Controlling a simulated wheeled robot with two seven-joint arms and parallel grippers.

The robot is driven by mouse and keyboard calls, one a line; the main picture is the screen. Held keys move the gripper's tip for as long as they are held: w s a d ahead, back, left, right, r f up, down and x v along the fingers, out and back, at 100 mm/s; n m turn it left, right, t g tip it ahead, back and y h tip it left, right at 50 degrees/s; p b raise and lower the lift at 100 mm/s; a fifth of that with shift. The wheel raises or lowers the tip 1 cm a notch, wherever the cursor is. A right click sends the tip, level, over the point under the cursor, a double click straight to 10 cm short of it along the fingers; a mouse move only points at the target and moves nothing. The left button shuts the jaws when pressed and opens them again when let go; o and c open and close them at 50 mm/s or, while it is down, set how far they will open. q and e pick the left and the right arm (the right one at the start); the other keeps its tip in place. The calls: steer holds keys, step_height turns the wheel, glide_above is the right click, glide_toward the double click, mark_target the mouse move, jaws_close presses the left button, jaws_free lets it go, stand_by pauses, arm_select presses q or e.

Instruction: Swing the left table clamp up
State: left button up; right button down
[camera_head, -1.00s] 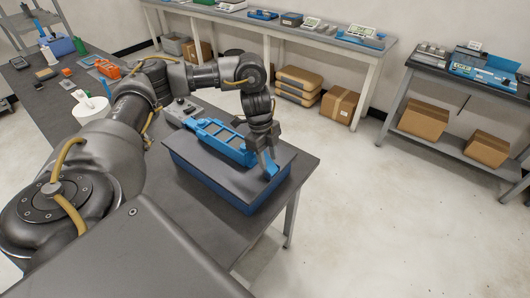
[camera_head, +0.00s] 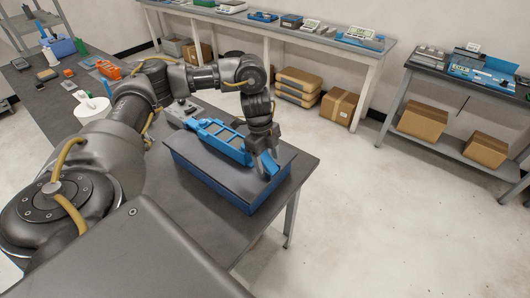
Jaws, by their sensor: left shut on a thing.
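A blue table clamp (camera_head: 269,165) stands on the dark top, near the right end, of a blue-sided block (camera_head: 222,190) on the grey table. My left gripper (camera_head: 264,157) points down and is shut on the clamp. The gripper's fingers hide part of the clamp, so its exact angle is hard to tell. A blue slotted frame (camera_head: 220,138) lies on the block just left of the gripper. My right gripper is not in view.
A grey device (camera_head: 180,110) and a white roll (camera_head: 91,108) are on the table behind my left arm. The table's right edge (camera_head: 300,190) is close to the block, with open floor beyond. Wall benches stand farther back.

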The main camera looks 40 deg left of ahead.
mark_target(266, 166)
arm_select(q)
steer(key=shift+r, duration=0.1)
steer(key=shift+a+r+p, duration=0.1)
steer(key=shift+r+p, duration=0.4)
steer(key=shift+p, duration=0.05)
steer(key=shift+s+r+p, duration=0.2)
steer(key=shift+r+p, duration=0.9)
steer(key=shift+r, duration=0.15)
step_height(266, 166, up, 3)
steer(key=p, duration=0.3)
steer(key=shift+w+f, duration=0.15)
steer(key=shift+f, duration=0.05)
step_height(266, 166, up, 3)
steer(key=p, duration=0.2)
steer(key=shift+p, duration=0.3)
